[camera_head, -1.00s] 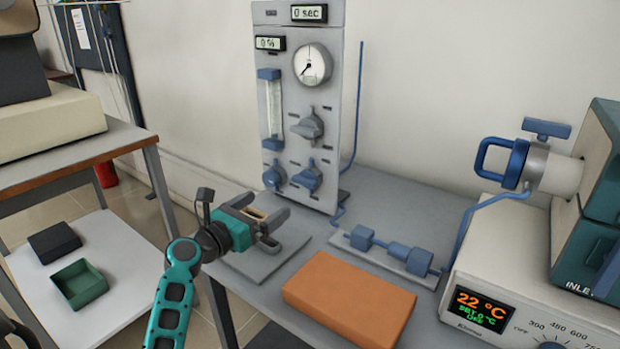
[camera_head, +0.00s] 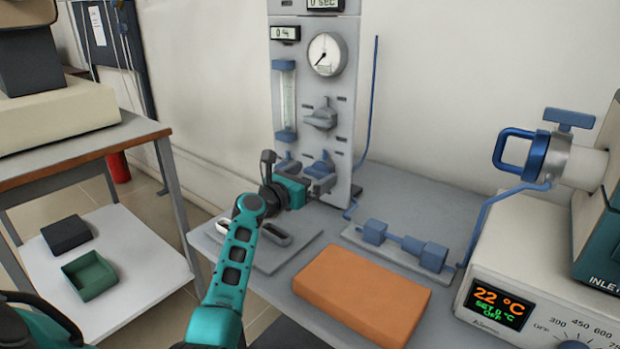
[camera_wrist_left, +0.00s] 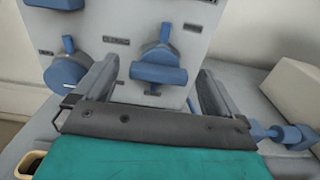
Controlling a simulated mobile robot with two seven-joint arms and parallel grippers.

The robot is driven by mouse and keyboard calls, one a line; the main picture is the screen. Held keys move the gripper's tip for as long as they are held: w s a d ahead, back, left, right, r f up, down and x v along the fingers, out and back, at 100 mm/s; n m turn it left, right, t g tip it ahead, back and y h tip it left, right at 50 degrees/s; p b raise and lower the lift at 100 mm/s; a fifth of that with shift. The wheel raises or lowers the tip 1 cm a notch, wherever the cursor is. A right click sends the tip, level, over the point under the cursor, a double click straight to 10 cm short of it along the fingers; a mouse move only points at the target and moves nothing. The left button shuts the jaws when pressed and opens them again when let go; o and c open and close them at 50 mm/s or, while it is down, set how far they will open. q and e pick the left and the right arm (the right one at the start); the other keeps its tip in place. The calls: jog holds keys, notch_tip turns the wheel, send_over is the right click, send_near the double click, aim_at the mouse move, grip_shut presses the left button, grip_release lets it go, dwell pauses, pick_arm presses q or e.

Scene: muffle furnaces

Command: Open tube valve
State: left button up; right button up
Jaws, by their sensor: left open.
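The grey control panel (camera_head: 342,98) stands upright at the back of the table. It carries a dial gauge, a flow tube, a grey knob (camera_head: 321,114) and two blue valves low down. In the left wrist view, the right blue valve (camera_wrist_left: 160,72) lies beyond and between my open fingers, and the left blue valve (camera_wrist_left: 68,72) is outside them to the left. My left gripper (camera_head: 318,180) is in front of the lower panel, close to the right blue valve (camera_head: 321,165), and holds nothing. It also shows in the left wrist view (camera_wrist_left: 156,92). My right gripper is not in view.
An orange block (camera_head: 362,292) lies on the grey table in front. Blue tubing with fittings (camera_head: 405,243) runs right to the furnace (camera_head: 545,270). A side table (camera_head: 85,150) stands left.

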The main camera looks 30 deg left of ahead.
pick_arm(q)
jog(key=c, duration=1.1)
jog(key=shift+o, duration=0.2)
jog(key=shift+m, duration=0.3)
jog(key=m, duration=0.3)
jog(key=shift+f, duration=0.1)
jog(key=m+b, duration=0.1)
jog(key=m, duration=0.4)
jog(key=shift+d+f, duration=0.1)
jog(key=shift+d, duration=0.05)
jog(key=m+b, duration=0.1)
jog(key=m, duration=0.4)
jog(key=shift+d+f, duration=0.1)
jog(key=shift+f, duration=0.05)
jog(key=shift+m+b, duration=0.85)
jog(key=shift+m, duration=1.35)
